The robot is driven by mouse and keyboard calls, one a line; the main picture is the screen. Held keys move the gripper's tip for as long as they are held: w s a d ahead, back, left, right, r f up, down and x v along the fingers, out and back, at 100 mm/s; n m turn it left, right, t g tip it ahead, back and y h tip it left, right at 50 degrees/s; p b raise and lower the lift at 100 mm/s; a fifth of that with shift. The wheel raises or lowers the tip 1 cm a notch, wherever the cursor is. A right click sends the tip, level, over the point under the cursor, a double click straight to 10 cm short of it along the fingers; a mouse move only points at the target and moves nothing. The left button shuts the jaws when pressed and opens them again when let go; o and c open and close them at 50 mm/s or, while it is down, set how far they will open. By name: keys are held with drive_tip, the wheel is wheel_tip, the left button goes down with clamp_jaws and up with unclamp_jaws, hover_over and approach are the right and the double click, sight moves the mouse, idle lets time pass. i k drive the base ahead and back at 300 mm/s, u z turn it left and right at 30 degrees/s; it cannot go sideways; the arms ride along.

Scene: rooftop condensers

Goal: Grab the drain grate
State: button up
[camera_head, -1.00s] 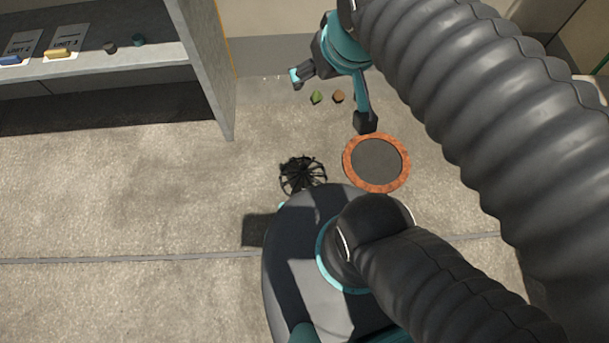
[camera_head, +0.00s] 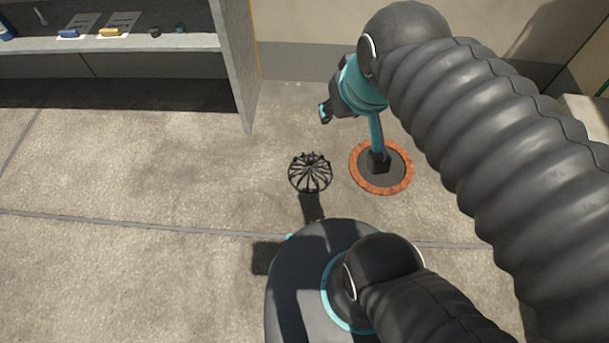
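The drain grate (camera_head: 310,172) is a black wire dome on the concrete floor, just beyond my dark round base. My gripper (camera_head: 352,138) is above and to the right of it in the picture. Its two fingers are spread wide and hold nothing. The left fingertip shows above the grate in the picture. The right finger covers part of a dark disc with a rusty orange ring (camera_head: 357,180), right of the grate. I cannot tell how high the fingers are above the floor.
A grey shelf (camera_head: 190,43) at the upper left holds a blue item (camera_head: 69,34), a yellow item (camera_head: 110,32) and small dark pieces. A wall closes off the back. The floor left of the grate is clear.

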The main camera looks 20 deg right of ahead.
sight(311, 165)
drive_tip(key=u, duration=1.9)
drive_tip(key=k, duration=1)
drive_tip(key=z, duration=1.35)
drive_tip(key=i, duration=0.5)
